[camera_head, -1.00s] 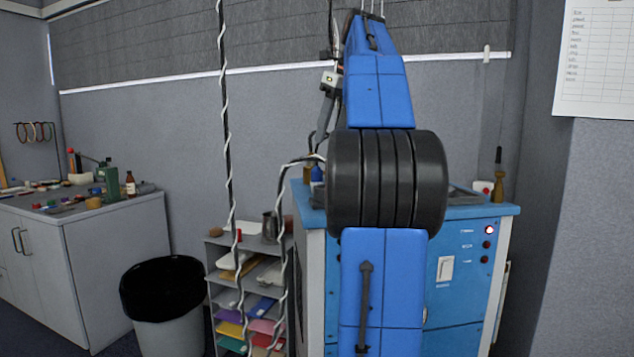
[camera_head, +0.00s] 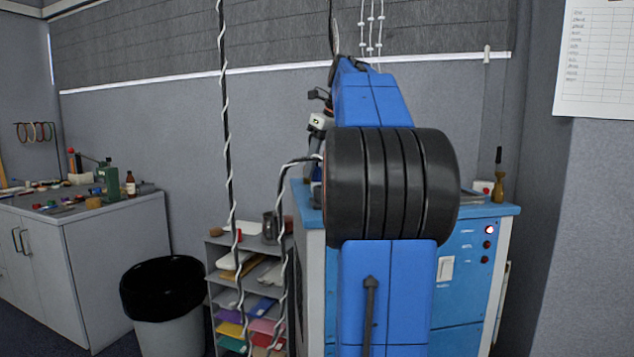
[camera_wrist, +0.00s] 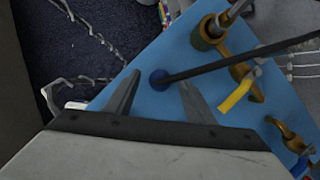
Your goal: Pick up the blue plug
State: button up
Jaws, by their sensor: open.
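In the wrist view a dark blue round piece, which looks like the blue plug (camera_wrist: 159,78), is on the blue top of a cabinet. A thin dark rod or cord runs from it to the upper right. My gripper (camera_wrist: 160,79) is open, and in this view the plug shows between its two fingertips. I cannot tell how far above or below the tips it is. No contact shows.
The blue cabinet (camera_head: 468,268) has a bare strip of top (camera_wrist: 150,52). Brass fittings (camera_wrist: 208,32) and a yellow piece (camera_wrist: 237,92) stand right of the gripper. In the head view a paper rack (camera_head: 222,290) and a bin (camera_head: 165,305) stand to the left.

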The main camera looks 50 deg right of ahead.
jog(key=c, duration=1.2)
jog(key=shift+o, duration=0.2)
